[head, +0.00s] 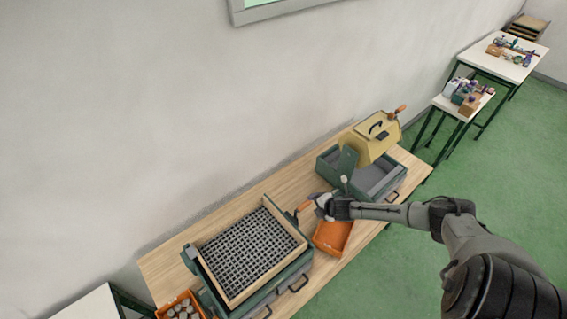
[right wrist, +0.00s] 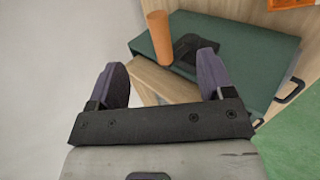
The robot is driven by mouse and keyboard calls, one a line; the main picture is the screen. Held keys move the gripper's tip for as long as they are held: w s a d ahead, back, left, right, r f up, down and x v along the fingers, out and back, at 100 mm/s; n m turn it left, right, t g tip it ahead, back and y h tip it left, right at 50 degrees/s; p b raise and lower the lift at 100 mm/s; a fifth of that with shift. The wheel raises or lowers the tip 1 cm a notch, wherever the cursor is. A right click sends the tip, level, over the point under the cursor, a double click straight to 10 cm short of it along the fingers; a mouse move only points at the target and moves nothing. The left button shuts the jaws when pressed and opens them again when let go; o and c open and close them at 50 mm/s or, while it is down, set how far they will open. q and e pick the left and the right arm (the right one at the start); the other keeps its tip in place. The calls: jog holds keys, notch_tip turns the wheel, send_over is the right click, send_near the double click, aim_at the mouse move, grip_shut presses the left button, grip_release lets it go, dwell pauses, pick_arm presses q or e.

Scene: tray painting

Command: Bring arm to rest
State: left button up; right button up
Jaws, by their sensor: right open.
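My right gripper (head: 325,207) shows in the head view at the end of my right arm, which reaches in from the right. It is over the wooden table (head: 408,161), between the framed mesh tray and the green open box. In the right wrist view its two fingers (right wrist: 163,80) are wide apart with nothing between them. An orange cylindrical handle (right wrist: 158,39) and a dark green surface (right wrist: 238,62) lie beyond the fingertips there. My left gripper does not show.
A wood-framed mesh tray (head: 236,299) is at the left of the table. An orange tray (head: 333,238) lies by my right gripper. A green box (head: 383,187) and a yellow case (head: 375,142) stand farther back. Green floor (head: 407,262) is open at the front.

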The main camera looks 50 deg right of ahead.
dwell(0.3)
jog(key=s+a+r+m+g+h, duration=0.1)
jog(key=s+a+r+m+g, duration=0.1)
jog(key=a+r+m, duration=0.6)
jog(key=s+a+r+m+g+h, duration=0.1)
jog(key=s+a+r+g, duration=0.2)
jog(key=a, duration=0.9)
jog(key=s+a+r+m+t+y, duration=0.1)
jog(key=s+a+r+m+y, duration=0.1)
jog(key=s+a+r, duration=0.3)
jog(key=s+a+r+m+t+y, duration=0.1)
jog(key=s+a+r, duration=0.15)
jog(key=a, duration=0.35)
jog(key=s+a+f+m+g+y, duration=0.1)
jog(key=s+a+f+g, duration=0.1)
jog(key=s+f, duration=0.2)
jog(key=shift+s+a, duration=0.35)
jog(key=shift+s, duration=0.85)
